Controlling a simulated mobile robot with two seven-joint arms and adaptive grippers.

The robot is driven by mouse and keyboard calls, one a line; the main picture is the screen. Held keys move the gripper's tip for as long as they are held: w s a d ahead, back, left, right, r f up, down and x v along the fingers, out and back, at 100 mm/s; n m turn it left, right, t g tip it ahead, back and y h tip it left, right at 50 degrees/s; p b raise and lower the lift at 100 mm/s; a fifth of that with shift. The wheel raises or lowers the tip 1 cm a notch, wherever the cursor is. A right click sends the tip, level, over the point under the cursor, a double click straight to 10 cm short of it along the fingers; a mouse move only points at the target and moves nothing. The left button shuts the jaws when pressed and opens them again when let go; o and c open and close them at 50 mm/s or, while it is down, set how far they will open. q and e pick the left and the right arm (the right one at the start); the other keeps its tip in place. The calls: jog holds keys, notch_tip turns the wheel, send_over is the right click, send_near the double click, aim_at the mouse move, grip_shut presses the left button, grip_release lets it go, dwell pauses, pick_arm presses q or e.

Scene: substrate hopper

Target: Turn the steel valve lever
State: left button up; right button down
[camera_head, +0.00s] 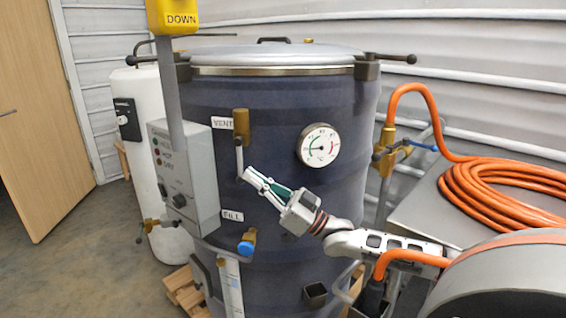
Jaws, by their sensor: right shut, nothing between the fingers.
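The steel valve lever (239,158) hangs down from the brass vent valve (241,124) on the front of the large dark blue vessel (300,110). A "VENT" label (222,123) is just left of the valve. My right gripper (250,176) reaches in from the lower right. Its fingers are shut and empty, with the tips beside the lower end of the lever, on its right. I cannot tell whether they touch it. My left gripper is not in view.
A grey control box (183,175) with a yellow "DOWN" pendant (175,17) above it stands left of the lever. A blue-handled fill valve (247,243) sits below. A dial gauge (320,145) is to the right. A coiled orange hose (500,195) lies at the right.

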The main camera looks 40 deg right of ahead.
jog(key=v, duration=1.1)
jog(key=shift+s+d, duration=0.2)
jog(key=shift+s, duration=0.1)
jog(key=shift+f, duration=0.1)
